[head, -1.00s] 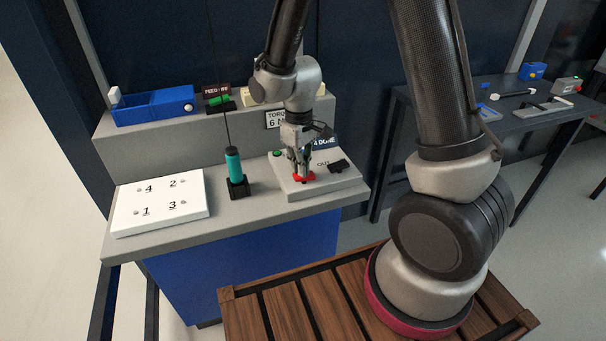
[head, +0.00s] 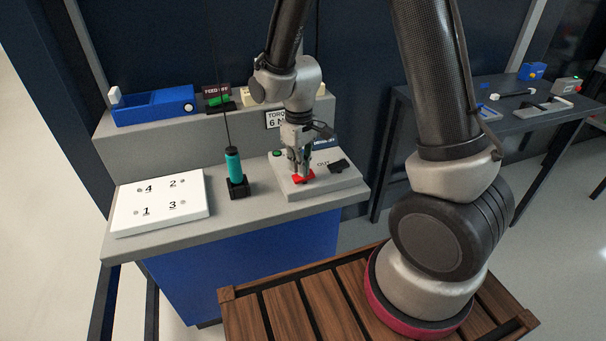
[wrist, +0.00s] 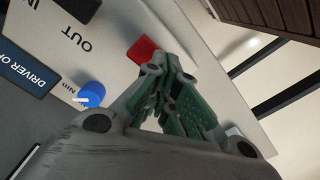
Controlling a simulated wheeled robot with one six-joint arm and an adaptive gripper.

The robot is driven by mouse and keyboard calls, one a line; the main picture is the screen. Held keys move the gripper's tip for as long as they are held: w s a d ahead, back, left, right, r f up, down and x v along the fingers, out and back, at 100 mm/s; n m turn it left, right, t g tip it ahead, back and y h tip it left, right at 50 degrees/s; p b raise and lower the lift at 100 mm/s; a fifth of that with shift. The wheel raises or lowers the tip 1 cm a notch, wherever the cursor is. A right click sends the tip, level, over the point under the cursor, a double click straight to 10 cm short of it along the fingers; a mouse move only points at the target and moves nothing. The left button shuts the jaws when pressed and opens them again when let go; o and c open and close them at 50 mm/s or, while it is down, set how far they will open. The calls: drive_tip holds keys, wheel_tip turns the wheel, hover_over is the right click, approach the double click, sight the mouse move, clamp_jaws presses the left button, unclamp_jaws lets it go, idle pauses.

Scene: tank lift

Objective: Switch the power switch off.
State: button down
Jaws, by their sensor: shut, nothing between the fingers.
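A red switch (head: 305,177) is on the sloped grey control box (head: 337,184) on the bench. It also shows in the wrist view (wrist: 142,49), just beyond my fingertips. My gripper (head: 300,171) is shut and empty, pointing down at the switch and partly covering it in the head view. The fingertips are at or very near its edge; I cannot tell whether they touch. In the wrist view the display (wrist: 28,70) on the box reads "DRIVER OF", with its end cut off.
A black rocker (head: 338,166) and a green button (head: 277,153) are on the same box. A blue knob (wrist: 90,95) is close to my gripper. A teal screwdriver (head: 235,167) stands left of the box, near a white numbered plate (head: 160,222).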

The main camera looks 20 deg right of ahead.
drive_tip(key=shift+r, duration=2.95)
drive_tip(key=s+d+r+m+t, duration=0.2)
drive_tip(key=s+d+r+m, duration=0.1)
drive_tip(key=s+d+r, duration=0.4)
drive_tip(key=s+d+r+m+t, duration=0.2)
drive_tip(key=s+d+r, duration=0.5)
drive_tip(key=s+r, duration=0.4)
drive_tip(key=shift+s+d+r+m, duration=0.35)
drive_tip(key=shift+s+d+m, duration=0.05)
drive_tip(key=shift+s+m, duration=0.1)
